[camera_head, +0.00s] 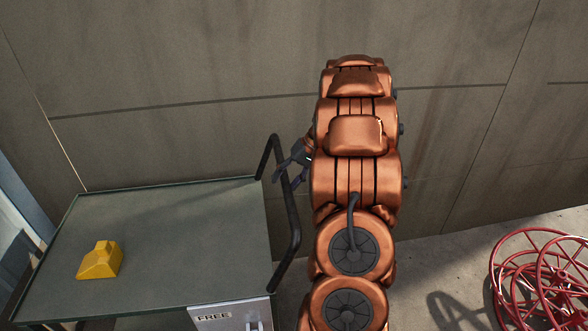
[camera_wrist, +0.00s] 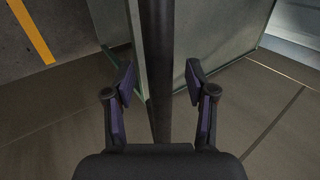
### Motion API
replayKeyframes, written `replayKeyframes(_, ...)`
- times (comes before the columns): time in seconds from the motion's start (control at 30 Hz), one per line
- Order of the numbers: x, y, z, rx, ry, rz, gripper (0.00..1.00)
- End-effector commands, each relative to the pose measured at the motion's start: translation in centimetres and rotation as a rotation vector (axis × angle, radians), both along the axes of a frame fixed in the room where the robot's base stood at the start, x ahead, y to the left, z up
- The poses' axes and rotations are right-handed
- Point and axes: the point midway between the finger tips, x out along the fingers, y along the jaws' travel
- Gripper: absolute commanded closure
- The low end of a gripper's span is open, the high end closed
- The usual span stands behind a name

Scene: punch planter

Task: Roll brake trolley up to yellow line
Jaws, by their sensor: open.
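The trolley (camera_head: 170,265) stands at the left in the head view, with a flat grey-green top. Its black tubular handle (camera_head: 292,225) rises at its right end. My gripper (camera_head: 288,175) is at the upper part of this handle. In the wrist view my gripper (camera_wrist: 160,82) is open, with the dark handle bar (camera_wrist: 157,40) between its two fingers and a gap on each side. A yellow stripe (camera_wrist: 32,30), on a grey surface, shows at the upper left of the wrist view. A pale panel (camera_head: 228,317) marked FREE is on the trolley's near right corner.
A yellow block (camera_head: 100,261) sits on the trolley top. A concrete wall (camera_head: 230,60) runs behind the trolley. Red wire reels (camera_head: 540,275) stand on the floor at the right. Bare floor (camera_head: 430,265) shows between my arm and the reels.

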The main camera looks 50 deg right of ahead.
Motion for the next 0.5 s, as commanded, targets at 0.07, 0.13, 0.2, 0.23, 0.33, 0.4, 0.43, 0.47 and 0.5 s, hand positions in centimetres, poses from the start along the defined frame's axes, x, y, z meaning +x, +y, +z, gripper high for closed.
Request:
replayKeyframes(0.07, 0.10, 0.29, -0.38, 0.002, 0.002, 0.001, 0.44)
replayKeyframes(0.13, 0.17, 0.39, -0.60, 0.002, 0.002, 0.001, 0.44)
replayKeyframes(0.2, 0.21, 0.44, -0.71, 0.001, 0.003, 0.001, 0.44)
replayKeyframes(0.23, 0.22, 0.44, -0.74, 0.001, 0.002, 0.000, 0.44)
replayKeyframes(0.33, 0.23, 0.42, -0.74, 0.001, 0.002, 0.000, 0.44)
replayKeyframes(0.4, 0.23, 0.41, -0.73, 0.000, 0.002, 0.000, 0.44)
replayKeyframes(0.43, 0.23, 0.41, -0.73, 0.000, 0.002, 0.000, 0.45)
replayKeyframes(0.47, 0.23, 0.41, -0.73, 0.000, 0.002, 0.000, 0.48)
replayKeyframes(0.5, 0.23, 0.40, -0.74, 0.000, 0.002, 0.000, 0.53)
